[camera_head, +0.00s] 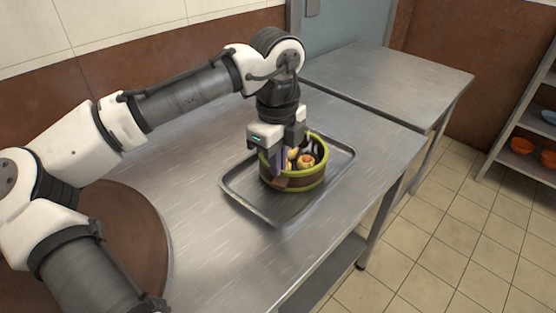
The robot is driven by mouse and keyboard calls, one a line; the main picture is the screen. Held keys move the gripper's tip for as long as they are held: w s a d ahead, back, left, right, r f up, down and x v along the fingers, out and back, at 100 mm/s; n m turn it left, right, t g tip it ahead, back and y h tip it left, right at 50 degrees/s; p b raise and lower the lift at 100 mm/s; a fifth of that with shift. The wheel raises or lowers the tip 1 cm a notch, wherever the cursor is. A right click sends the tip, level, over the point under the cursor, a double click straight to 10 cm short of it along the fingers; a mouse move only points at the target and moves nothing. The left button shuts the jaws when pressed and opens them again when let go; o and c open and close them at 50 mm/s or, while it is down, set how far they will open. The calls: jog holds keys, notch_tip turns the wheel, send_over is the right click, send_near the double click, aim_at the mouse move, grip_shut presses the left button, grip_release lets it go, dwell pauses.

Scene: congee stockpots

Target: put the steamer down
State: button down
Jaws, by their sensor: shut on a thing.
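The steamer (308,182) is a round brown basket with yellow-green rims and several small food pieces inside. It is upright over a grey metal tray (256,208) on the steel table. My gripper (283,166) points down and is shut on the steamer's wall at its left side. The steamer's base appears to be at the tray's surface, but I cannot tell whether it touches. The gripper hides part of the near left wall.
The steel table (220,245) is bare around the tray. A second steel table (400,80) stands behind, empty. A large round brown surface (125,240) is at the lower left. A shelf with orange bowls (522,146) stands at the far right.

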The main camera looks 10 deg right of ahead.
jog(key=c, duration=2)
grip_release()
jog(key=shift+f, duration=0.1)
jog(key=o, duration=0.4)
notch_tip(320, 180, up, 12)
jog(key=shift+a+r+p, duration=0.1)
jog(key=shift+r+p, duration=0.1)
jog(key=shift+p, duration=0.9)
